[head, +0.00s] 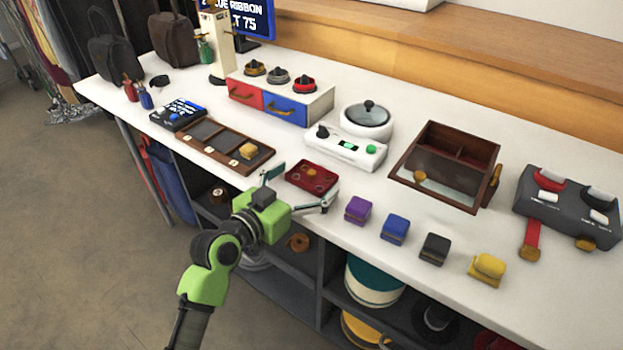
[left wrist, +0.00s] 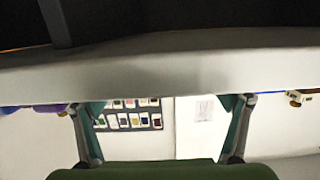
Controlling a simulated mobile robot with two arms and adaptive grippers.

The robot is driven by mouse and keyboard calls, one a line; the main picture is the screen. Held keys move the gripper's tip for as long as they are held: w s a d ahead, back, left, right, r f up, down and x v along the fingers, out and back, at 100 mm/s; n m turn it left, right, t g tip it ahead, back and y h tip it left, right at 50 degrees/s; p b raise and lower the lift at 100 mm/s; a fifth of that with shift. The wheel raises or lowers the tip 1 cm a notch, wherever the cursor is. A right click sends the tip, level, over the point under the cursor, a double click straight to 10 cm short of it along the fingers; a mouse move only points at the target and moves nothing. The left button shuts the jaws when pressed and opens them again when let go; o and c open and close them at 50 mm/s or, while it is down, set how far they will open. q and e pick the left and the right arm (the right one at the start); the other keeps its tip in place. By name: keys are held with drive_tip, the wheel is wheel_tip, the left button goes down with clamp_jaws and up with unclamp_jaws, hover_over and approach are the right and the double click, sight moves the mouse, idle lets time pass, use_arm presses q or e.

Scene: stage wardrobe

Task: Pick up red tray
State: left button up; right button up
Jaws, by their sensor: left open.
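The red tray (head: 312,177) is a small, shallow dark red tray with a few small things in it. It lies flat on the white table near the front edge. My left gripper (head: 302,187) is open at the table's front edge, its fingers spread to the near left and near right of the tray. I cannot tell whether they touch it. In the left wrist view the open fingers (left wrist: 165,105) show against the white table edge (left wrist: 165,68), and the tray cannot be made out. My right gripper is not in view.
Purple (head: 358,210), blue (head: 396,229), black and yellow blocks stand right of the tray along the front edge. A brown compartment tray (head: 212,144) is to the left. Shelves sit below.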

use_arm(q)
drive_tip(key=shift+x, duration=1.35)
drive_tip(key=c, duration=1.2)
drive_tip(key=shift+c, duration=0.2)
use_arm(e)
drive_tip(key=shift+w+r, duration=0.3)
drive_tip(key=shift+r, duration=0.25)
use_arm(q)
drive_tip(key=shift+r, duration=0.1)
